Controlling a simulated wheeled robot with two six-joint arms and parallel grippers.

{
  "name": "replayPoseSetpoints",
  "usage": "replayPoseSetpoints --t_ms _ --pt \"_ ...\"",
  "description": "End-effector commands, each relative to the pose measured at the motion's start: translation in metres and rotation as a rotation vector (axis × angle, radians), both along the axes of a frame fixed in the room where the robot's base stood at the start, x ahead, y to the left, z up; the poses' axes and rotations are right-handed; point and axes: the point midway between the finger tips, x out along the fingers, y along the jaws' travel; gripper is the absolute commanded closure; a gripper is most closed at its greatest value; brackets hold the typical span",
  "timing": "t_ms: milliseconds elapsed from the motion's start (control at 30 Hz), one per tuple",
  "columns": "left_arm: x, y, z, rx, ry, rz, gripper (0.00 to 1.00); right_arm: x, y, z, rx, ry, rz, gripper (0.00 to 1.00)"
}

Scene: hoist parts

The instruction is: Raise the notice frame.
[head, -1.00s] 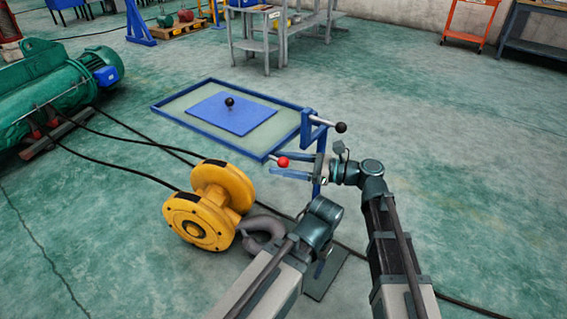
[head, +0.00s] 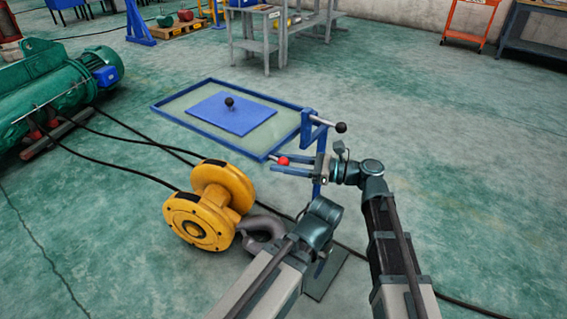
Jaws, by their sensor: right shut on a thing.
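The notice frame (head: 224,86) is a shallow blue rectangular frame around a pale panel, lying nearly flat beside a blue post (head: 317,190). A blue sheet (head: 232,114) with a black knob (head: 229,102) lies on the panel. A bar with a black ball (head: 341,127) sticks out at the frame's right corner. A red ball knob (head: 283,160) sits below it, at the near right corner. My right gripper (head: 284,166) points left and is shut at the red knob; the exact contact is hard to see.
A yellow spool-shaped hoist block (head: 210,205) with a grey hook (head: 262,227) stands at the near left. A green hoist motor (head: 50,90) lies at the left, with black cables across the floor. Floor to the right is clear; benches stand behind.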

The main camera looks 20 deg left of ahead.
Motion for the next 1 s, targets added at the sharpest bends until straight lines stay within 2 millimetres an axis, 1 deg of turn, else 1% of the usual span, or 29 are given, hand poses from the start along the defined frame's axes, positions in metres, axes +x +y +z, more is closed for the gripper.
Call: replayPoseSetpoints --t_ms 33,733,867,1000 --pt "0.000 0.000 0.000 0.000 0.000 0.000 0.32 -0.003 0.000 0.000 -0.002 0.000 0.009 1.00" --pt "0.000 0.000 0.001 0.000 0.000 0.000 0.32 -0.004 0.000 0.000 -0.002 0.002 0.009 1.00" --pt "0.000 0.000 0.004 -0.001 0.000 0.000 0.32 -0.004 0.000 0.005 0.003 0.015 0.009 1.00" --pt "0.000 0.000 0.013 -0.002 0.001 0.000 0.32 -0.003 0.000 0.017 0.018 0.049 0.009 1.00"
